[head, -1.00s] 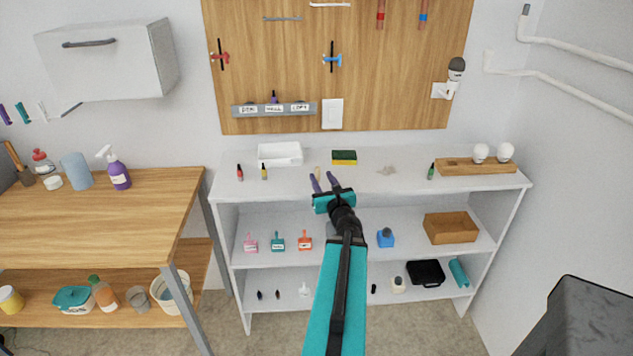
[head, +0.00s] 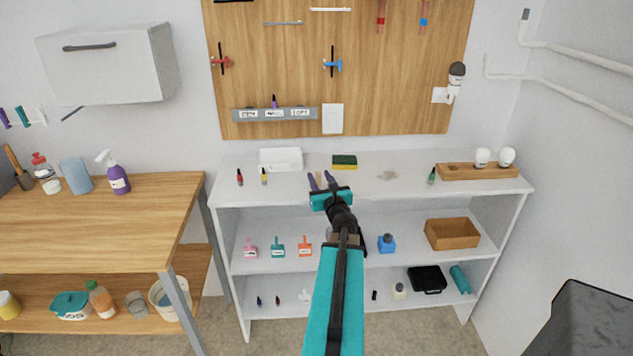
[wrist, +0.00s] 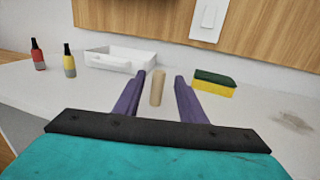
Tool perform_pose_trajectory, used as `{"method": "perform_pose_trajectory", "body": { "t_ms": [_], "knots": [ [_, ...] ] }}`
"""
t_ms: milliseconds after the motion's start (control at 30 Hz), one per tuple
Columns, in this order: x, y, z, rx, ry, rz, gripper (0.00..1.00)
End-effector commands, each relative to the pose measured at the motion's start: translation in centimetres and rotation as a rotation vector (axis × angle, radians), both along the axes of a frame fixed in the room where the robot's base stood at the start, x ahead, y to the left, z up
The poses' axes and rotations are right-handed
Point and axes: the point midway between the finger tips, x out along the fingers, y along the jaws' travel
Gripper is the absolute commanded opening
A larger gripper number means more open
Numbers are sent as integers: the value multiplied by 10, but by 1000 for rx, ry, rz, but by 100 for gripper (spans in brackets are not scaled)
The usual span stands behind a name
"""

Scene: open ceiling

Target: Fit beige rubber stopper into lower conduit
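The beige rubber stopper (wrist: 157,87) stands upright on the white shelf top. In the wrist view it sits between the two purple fingers of my gripper (wrist: 160,90), with a gap on each side, nearer the left finger. My gripper (head: 321,180) is open. In the head view the fingers mostly hide the stopper. The lower conduit (head: 510,73) is a white pipe on the right wall; its bent end turns up with no plug visible in it. The upper conduit (head: 565,46) has a dark grey piece at its end.
On the shelf top (head: 400,190) are a white tray (head: 281,159), red and yellow bottles, a sponge (head: 344,162) just right of my gripper, a green bottle (head: 432,176) and a wooden holder (head: 478,172) with bulbs.

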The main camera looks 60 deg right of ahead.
Motion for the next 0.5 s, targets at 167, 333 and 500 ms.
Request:
{"method": "perform_pose_trajectory", "body": {
  "t_ms": [167,333,500],
  "knots": [
    [1,-1,1,0,0,0,37],
    [7,-7,3,0,1,0,37],
    [18,-17,7,1,1,-1,37]
  ]
}}
